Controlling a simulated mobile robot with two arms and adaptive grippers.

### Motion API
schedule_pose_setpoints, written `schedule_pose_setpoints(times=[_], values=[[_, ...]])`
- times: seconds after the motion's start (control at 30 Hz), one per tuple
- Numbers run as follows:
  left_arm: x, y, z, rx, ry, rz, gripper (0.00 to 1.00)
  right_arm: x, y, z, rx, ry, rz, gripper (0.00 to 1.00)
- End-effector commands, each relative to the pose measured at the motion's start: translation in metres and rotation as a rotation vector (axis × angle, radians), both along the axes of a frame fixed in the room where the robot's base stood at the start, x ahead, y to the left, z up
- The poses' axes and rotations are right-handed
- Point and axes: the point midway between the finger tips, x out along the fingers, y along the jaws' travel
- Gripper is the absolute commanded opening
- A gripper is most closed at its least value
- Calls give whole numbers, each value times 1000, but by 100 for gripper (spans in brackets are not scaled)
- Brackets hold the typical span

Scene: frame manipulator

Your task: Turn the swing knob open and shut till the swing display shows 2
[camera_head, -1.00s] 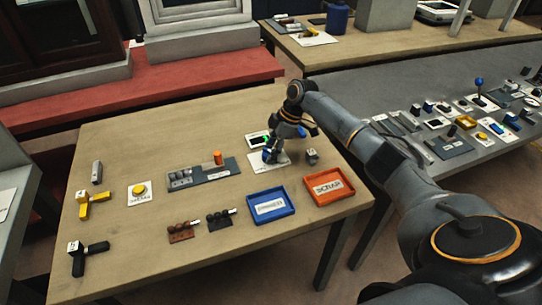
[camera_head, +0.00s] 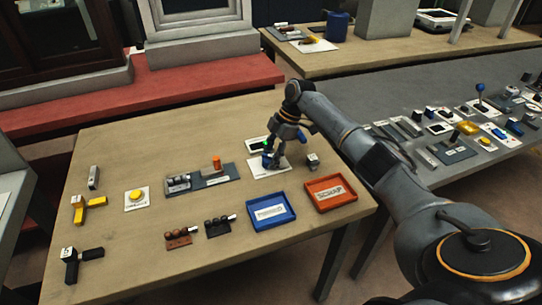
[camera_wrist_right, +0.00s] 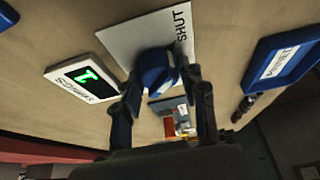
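The swing knob (camera_wrist_right: 155,72) is blue and stands on a white plate (camera_wrist_right: 118,42) with the word SHUT along one edge. My right gripper (camera_wrist_right: 162,78) has a finger on each side of the knob, and both fingertips appear to touch it. In the head view my right gripper (camera_head: 271,160) hides most of the knob. The swing display (camera_wrist_right: 82,77) lies beside the plate, with a green digit that looks like a 1, seen turned and at a slant. The display also shows in the head view (camera_head: 257,144), partly covered by the gripper. My left gripper is out of view.
A blue tray (camera_head: 271,207) and an orange-red tray (camera_head: 331,193) lie in front. A grey panel with an orange peg (camera_head: 216,163) is to the left. Bare wood lies between these things.

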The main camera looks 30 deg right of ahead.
Motion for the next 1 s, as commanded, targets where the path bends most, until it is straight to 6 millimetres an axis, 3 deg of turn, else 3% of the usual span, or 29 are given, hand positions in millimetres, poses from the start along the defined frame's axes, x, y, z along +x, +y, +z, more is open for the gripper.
schedule_pose_setpoints(times=[0.03,0.1,0.53,1.0], values=[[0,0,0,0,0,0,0,0,0,0,0,-1,2,50],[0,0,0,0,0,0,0,0,0,0,0,0,1,64],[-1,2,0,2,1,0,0,0,-3,8,0,-1,0,65],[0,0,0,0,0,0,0,-7,-37,92,0,-3,-1,65]])
